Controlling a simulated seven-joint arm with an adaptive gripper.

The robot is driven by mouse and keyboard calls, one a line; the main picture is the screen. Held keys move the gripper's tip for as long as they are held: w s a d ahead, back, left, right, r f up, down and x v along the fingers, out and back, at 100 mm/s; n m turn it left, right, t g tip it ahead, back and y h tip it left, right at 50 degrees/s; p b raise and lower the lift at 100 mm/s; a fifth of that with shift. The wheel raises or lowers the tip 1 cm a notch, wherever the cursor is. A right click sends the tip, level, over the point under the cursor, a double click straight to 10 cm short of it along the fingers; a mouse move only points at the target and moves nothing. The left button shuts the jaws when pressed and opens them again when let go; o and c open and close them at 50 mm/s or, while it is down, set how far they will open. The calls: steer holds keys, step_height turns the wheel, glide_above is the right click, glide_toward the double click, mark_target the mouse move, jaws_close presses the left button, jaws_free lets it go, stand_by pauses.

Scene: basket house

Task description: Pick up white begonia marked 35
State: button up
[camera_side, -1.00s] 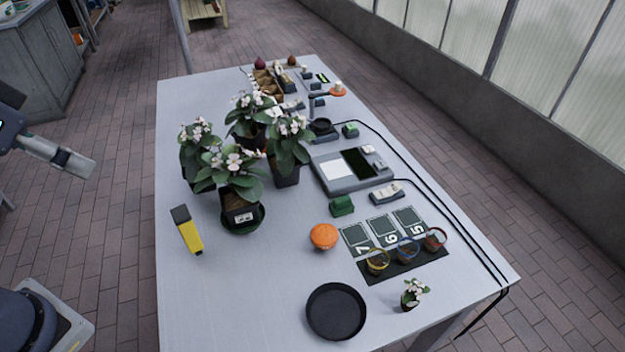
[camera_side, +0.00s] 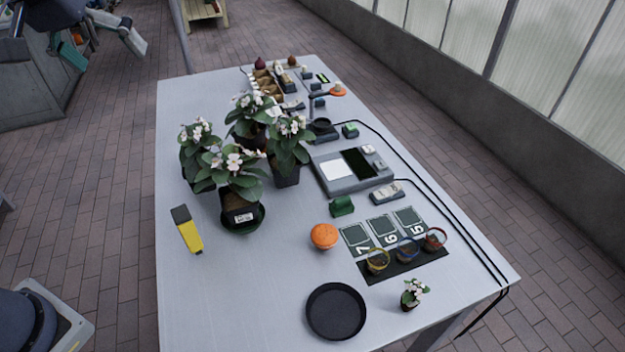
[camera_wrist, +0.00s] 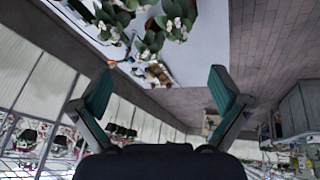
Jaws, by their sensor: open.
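Several white-flowered begonias in dark pots stand close together on the left half of the table. The front begonia (camera_side: 238,178) has a white label (camera_side: 243,218) on its pot, too small to read, and a dark green dish beneath it. The others are the left begonia (camera_side: 196,158), the back begonia (camera_side: 250,118) and the right begonia (camera_side: 287,150); I cannot tell which is marked 35. My gripper (camera_side: 100,47) is open and empty, high at the upper left, away from the plants. The wrist view shows its spread fingers (camera_wrist: 161,78), with white-flowered plants (camera_wrist: 150,38) beyond them.
A yellow-black tool (camera_side: 188,230) lies left of the plants. A scale (camera_side: 350,170), an orange round object (camera_side: 324,236), a black dish (camera_side: 336,311), small pots (camera_side: 406,250) and a small plant (camera_side: 413,292) occupy the right and front. The near left tabletop is clear.

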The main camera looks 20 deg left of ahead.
steer(key=w+a+f+n+g, duration=0.1)
steer(key=w+a+f+n, duration=0.15)
steer(key=w, duration=0.65)
steer(key=g, duration=0.3)
glide_above(200, 168)
steer(key=w, duration=0.1)
step_height(200, 168, down, 16)
steer(key=r, duration=0.1)
steer(key=shift+n+g, duration=0.45)
steer(key=shift+g, duration=0.15)
steer(key=f, duration=1.6)
steer(key=shift+s+f, duration=0.25)
steer(key=shift+s, duration=0.1)
steer(key=shift+s+f, duration=0.2)
steer(key=shift+f, duration=2.8)
steer(key=c, duration=1.2)
steer(key=shift+r, duration=0.15)
